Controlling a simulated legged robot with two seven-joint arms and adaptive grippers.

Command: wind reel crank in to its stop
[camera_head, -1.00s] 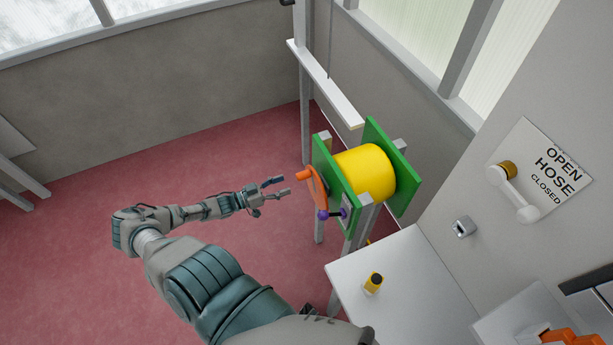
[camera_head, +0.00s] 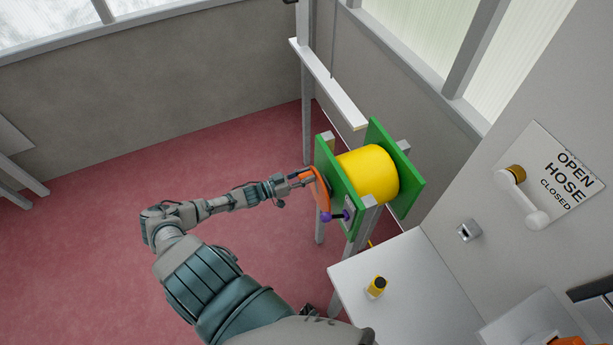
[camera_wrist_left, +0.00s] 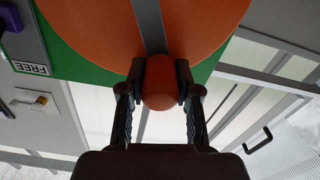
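The reel has a yellow drum (camera_head: 368,173) between green side plates (camera_head: 396,165). An orange crank disc (camera_head: 320,188) is on its left side, and it fills the top of the left wrist view (camera_wrist_left: 95,25). Its orange handle (camera_wrist_left: 160,85) points toward my left gripper (camera_head: 300,179). In the left wrist view, the fingers of this gripper (camera_wrist_left: 160,92) lie on both sides of the handle and appear to touch it. The handle is partly hidden by the fingers in the head view. My right gripper is not in view.
A purple knob (camera_head: 326,216) sits just below the crank, beside a plate reading FREE (camera_wrist_left: 31,68). A white table (camera_head: 400,290) with a yellow-and-black item (camera_head: 376,287) stands at lower right. A hose lever panel (camera_head: 548,175) is on the right wall. Floor space left is clear.

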